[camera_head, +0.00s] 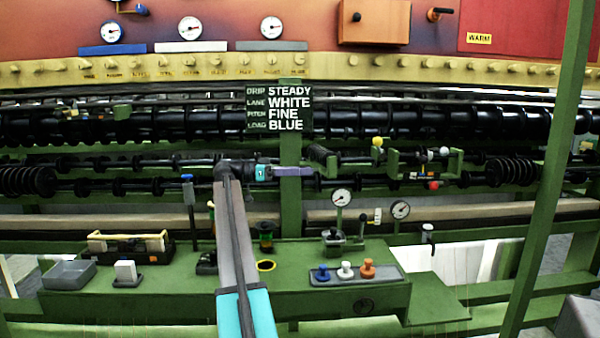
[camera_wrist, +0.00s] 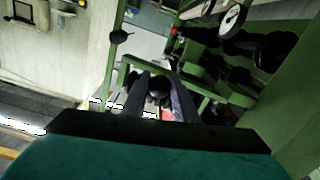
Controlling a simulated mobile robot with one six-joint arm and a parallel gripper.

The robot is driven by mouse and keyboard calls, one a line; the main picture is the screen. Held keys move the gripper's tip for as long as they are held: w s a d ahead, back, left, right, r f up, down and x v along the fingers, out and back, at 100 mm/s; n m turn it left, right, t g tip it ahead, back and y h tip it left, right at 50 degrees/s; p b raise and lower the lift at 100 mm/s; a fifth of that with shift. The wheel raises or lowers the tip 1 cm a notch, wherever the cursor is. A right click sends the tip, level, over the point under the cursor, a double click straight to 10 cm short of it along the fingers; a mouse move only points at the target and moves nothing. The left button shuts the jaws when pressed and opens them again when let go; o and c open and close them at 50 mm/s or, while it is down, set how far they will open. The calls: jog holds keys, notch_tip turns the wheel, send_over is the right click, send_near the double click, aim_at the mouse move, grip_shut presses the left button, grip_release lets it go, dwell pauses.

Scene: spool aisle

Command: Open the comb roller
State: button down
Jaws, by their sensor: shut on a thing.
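My gripper (camera_head: 300,171) reaches right across the green post that carries the sign, level with the lower ringed black shaft (camera_head: 120,187). In the wrist view, its two grey fingers (camera_wrist: 159,92) are shut on a dark round knob (camera_wrist: 158,86). What the knob is fixed to is hidden there, and the fingers hide it in the head view. A large ribbed black roller (camera_head: 190,124) runs above the gripper. Which roller is the comb roller, and whether it is open, I cannot tell.
The sign (camera_head: 279,108) reads STEADY, WHITE, FINE, BLUE. Right of the gripper is a green bracket (camera_head: 455,163) near yellow, white and red balls. Below is a green bench with blue, white and orange knobs (camera_head: 345,270), gauges and a grey tray (camera_head: 69,274). A slanted green post (camera_head: 548,170) stands at right.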

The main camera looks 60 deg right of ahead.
jog(key=c, duration=1.4)
grip_release()
jog(key=shift+s+d+r, duration=0.1)
jog(key=shift+c, duration=0.2)
jog(key=shift+w, duration=0.2)
jog(key=shift+w+a, duration=0.4)
jog(key=shift+w, duration=0.1)
jog(key=p+v, duration=0.2)
jog(key=v, duration=1)
jog(key=shift+a, duration=0.15)
jog(key=shift+w, duration=0.15)
